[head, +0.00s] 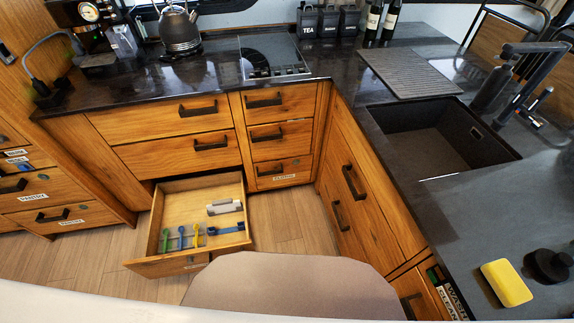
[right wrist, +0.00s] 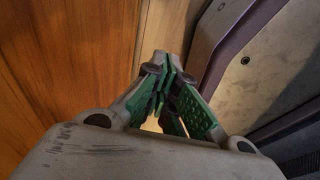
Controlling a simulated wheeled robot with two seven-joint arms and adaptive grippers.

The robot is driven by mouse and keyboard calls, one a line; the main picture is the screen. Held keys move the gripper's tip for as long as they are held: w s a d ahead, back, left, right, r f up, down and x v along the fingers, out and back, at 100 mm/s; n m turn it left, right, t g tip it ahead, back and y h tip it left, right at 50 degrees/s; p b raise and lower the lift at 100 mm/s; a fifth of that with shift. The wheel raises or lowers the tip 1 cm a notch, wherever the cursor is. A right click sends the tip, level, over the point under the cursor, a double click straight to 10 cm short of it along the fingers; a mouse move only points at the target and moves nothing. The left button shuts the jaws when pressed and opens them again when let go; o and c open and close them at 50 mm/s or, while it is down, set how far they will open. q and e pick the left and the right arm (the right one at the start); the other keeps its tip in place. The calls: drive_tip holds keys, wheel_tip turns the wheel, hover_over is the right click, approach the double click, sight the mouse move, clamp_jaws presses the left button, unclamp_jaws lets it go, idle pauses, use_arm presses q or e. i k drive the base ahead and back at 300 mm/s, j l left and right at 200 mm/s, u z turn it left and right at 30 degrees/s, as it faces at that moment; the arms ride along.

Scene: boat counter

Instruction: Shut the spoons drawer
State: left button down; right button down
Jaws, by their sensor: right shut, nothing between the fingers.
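The open drawer (head: 153,226) sticks out from the lower front of the wooden counter in the head view. It holds several coloured spoons (head: 182,240) in green, blue and yellow, a dark blue item (head: 226,229) and a white-grey item (head: 224,207). Its front panel (head: 170,264) faces me, with a small pale label partly hidden by a grey-brown shape. My right gripper (right wrist: 165,122) shows in the right wrist view with its green-padded fingers together and nothing between them. Wooden panelling is to its left there. Neither gripper shows in the head view, and my left gripper is in no view.
Shut drawers flank the open one, including a labelled column (head: 284,168) to its right. Wooden floor (head: 285,220) is clear beside it. The dark counter carries a kettle (head: 180,30), a hob (head: 270,58), a sink (head: 440,140) and a yellow sponge (head: 507,283).

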sight(184, 202)
drive_tip(key=u, duration=1.75)
